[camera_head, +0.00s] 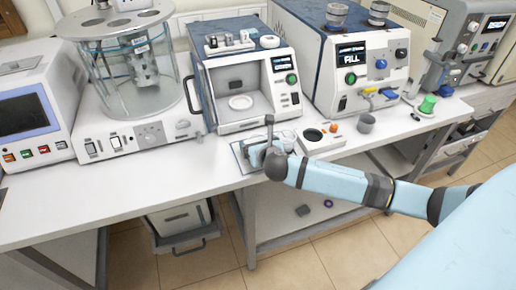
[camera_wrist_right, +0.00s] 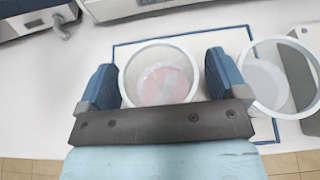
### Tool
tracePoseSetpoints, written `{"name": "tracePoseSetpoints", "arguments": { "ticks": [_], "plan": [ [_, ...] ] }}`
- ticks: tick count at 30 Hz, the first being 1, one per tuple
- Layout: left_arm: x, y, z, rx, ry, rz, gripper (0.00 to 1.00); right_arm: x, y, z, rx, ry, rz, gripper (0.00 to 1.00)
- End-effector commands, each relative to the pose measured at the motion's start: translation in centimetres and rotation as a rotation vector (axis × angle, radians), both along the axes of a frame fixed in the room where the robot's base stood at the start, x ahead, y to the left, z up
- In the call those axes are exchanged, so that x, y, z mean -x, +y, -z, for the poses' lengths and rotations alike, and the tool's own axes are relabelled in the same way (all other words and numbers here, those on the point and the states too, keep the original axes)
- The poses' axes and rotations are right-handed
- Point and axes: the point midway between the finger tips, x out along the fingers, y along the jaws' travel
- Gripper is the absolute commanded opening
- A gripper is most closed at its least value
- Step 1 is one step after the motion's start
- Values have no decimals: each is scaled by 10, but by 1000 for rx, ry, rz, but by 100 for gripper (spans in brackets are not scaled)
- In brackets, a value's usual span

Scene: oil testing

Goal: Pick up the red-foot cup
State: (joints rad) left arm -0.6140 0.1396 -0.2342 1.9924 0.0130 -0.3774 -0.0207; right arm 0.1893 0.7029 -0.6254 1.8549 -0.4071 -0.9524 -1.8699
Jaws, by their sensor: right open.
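A clear glass cup with a pinkish red foot (camera_wrist_right: 162,85) stands on a white mat with a blue outline (camera_wrist_right: 190,38) in the right wrist view. My right gripper (camera_wrist_right: 160,66) is open, with one blue finger on each side of this cup. Whether the fingers touch its wall I cannot tell. A second clear cup (camera_wrist_right: 268,82) with a pale foot stands just right of the right finger. In the head view my right gripper (camera_head: 261,152) is low over the mat at the bench's front edge and mostly hides the red-foot cup. My left gripper is out of view.
Behind the gripper stands a white and blue test box (camera_head: 238,104) with an open chamber. A black-topped round fixture (camera_head: 313,135) and a small grey beaker (camera_head: 366,122) are to the right. The bench (camera_head: 130,188) is clear to the left.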

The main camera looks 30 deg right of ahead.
Motion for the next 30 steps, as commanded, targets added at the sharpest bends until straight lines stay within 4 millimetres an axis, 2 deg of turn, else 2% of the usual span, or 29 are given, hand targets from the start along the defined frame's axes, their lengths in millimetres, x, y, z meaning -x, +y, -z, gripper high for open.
{"name": "tracePoseSetpoints", "arguments": {
  "ticks": [2, 9, 17, 22, 26, 30],
  "plan": [
    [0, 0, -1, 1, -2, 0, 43, 0, 0, 0, 0, 0, 0, 91],
    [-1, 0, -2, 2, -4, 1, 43, 0, 0, 0, 0, 0, 0, 36],
    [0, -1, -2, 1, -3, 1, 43, 0, 0, -1, 0, 0, 0, 36],
    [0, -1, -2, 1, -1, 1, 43, 0, 0, -9, -1, -2, -1, 36],
    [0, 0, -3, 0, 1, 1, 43, 0, -1, -26, 1, -4, 0, 36],
    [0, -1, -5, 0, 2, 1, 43, 0, 0, -58, 0, -7, -1, 36]
  ]
}}
